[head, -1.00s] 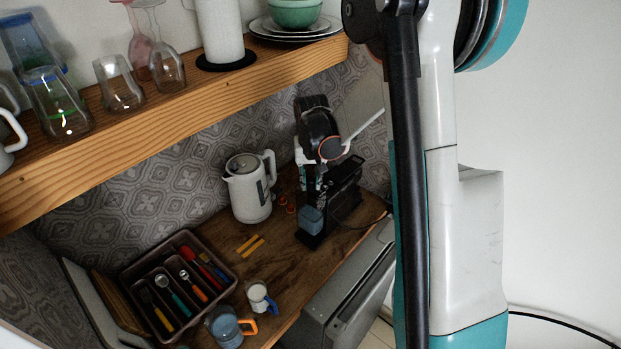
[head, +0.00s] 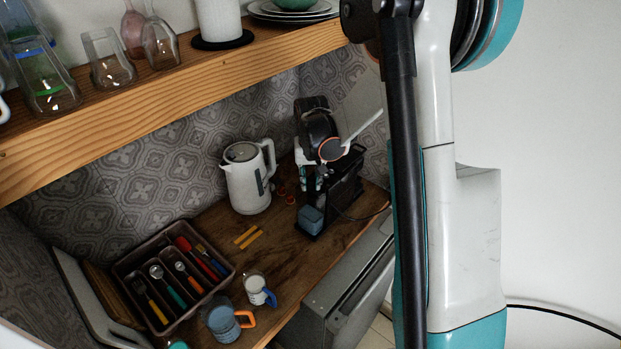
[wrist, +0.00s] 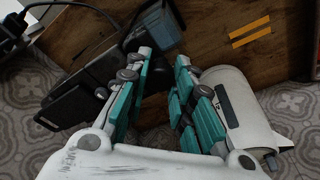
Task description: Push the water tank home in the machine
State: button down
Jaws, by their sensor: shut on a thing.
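The black coffee machine (head: 343,190) stands at the counter's back right, with a grey-blue cup (head: 311,219) at its front end. In the wrist view the machine (wrist: 82,97) lies to the left of my fingers, and the cup (wrist: 158,27) is beyond them. My gripper (head: 313,180) is at the machine's rear left side, close to it. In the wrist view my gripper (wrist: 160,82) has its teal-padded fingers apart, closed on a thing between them. That thing, apparently the water tank, is mostly hidden, so I cannot tell how far it sits in the machine.
A white kettle (head: 246,182) stands close on the left; in the wrist view the kettle (wrist: 233,112) is right beside my fingers. A cutlery tray (head: 160,317) and mugs (head: 257,291) are further left. The wooden shelf (head: 170,85) hangs above. Yellow strips (head: 248,237) lie on the counter.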

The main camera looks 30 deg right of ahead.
jog(key=c, duration=1.3)
grip_release()
notch_tip(320, 180, up, 12)
jog(key=s, duration=0.1)
jog(key=shift+s+a, duration=0.3)
jog(key=shift+a, duration=0.05)
jog(key=s+a+f+n+t+b, duration=0.1)
jog(key=s+a+f+t+b, duration=0.1)
jog(key=s, duration=0.5)
jog(key=s+a+f+n+t+b, duration=0.1)
jog(key=s+a+f+n+b, duration=0.1)
jog(key=s+a+f+b, duration=0.3)
jog(key=s+a+f+n+t+b, duration=0.1)
jog(key=s+a+f+t+b, duration=0.1)
jog(key=s+b, duration=0.8)
jog(key=s+a+f, duration=0.1)
jog(key=a, duration=0.1)
jog(key=shift+s+a+f+n+t+y, duration=0.15)
jog(key=shift+a+f+n+t+y, duration=0.15)
jog(key=shift+a+y, duration=0.1)
